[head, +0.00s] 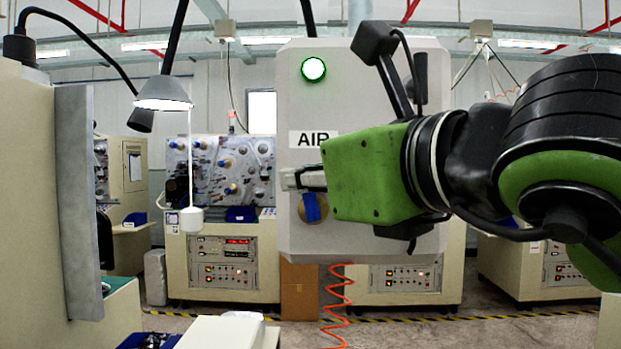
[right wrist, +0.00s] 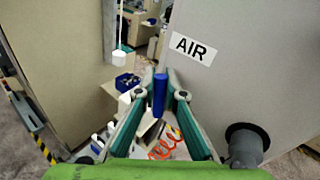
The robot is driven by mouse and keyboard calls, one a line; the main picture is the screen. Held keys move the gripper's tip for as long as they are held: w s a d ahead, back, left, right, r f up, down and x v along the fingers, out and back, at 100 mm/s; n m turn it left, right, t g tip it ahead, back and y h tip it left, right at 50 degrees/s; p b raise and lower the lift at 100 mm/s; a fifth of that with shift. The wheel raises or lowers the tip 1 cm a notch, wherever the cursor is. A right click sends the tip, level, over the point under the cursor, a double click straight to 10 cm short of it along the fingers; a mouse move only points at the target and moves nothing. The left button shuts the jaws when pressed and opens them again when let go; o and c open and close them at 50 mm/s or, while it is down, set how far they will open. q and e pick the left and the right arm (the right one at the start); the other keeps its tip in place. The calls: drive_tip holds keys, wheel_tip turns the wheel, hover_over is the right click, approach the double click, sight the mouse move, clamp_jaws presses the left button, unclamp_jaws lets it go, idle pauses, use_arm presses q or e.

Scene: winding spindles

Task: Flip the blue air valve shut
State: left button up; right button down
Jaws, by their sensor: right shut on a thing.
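The blue air valve handle (head: 312,207) shows in the head view on the light grey panel (head: 350,80), below the AIR label (head: 314,139). A brass-coloured round fitting lies behind it. The handle hangs downward from my right gripper (head: 303,179), whose green body covers part of the panel. In the right wrist view the blue handle (right wrist: 159,96) stands between the two fingertips of my right gripper (right wrist: 160,98), which is shut on it. The handle's upper end and pivot are hidden in the head view. My left gripper is not in view.
A round green light (head: 313,69) glows above the label. An orange coiled hose (head: 335,305) hangs below the panel. A lamp (head: 163,94) with a white pull cord hangs to the left. A cream cabinet (head: 28,190) stands at the far left.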

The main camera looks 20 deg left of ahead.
drive_tip(key=n+h, duration=0.1)
drive_tip(key=a+n+h, duration=0.1)
drive_tip(key=shift+s+a+f+n+g, duration=0.2)
drive_tip(key=shift+n+g, duration=0.1)
drive_tip(key=shift+g, duration=0.1)
drive_tip(key=n+h+p, duration=0.1)
drive_tip(key=a+f+n+h+p, duration=0.1)
drive_tip(key=n+h, duration=0.1)
drive_tip(key=f+n+h+p, duration=0.1)
drive_tip(key=n+h, duration=0.1)
drive_tip(key=shift+s+a+f, duration=0.15)
drive_tip(key=shift+s+a, duration=0.1)
drive_tip(key=shift+a, duration=0.15)
drive_tip(key=shift+f+n+t+h+p, duration=0.3)
drive_tip(key=shift+f+n+h+p, duration=0.4)
drive_tip(key=shift+n+h, duration=0.45)
drive_tip(key=shift+f+h, duration=0.1)
drive_tip(key=shift+h, duration=0.15)
drive_tip(key=c, duration=2.4)
unclamp_jaws()
drive_tip(key=v, duration=1.2)
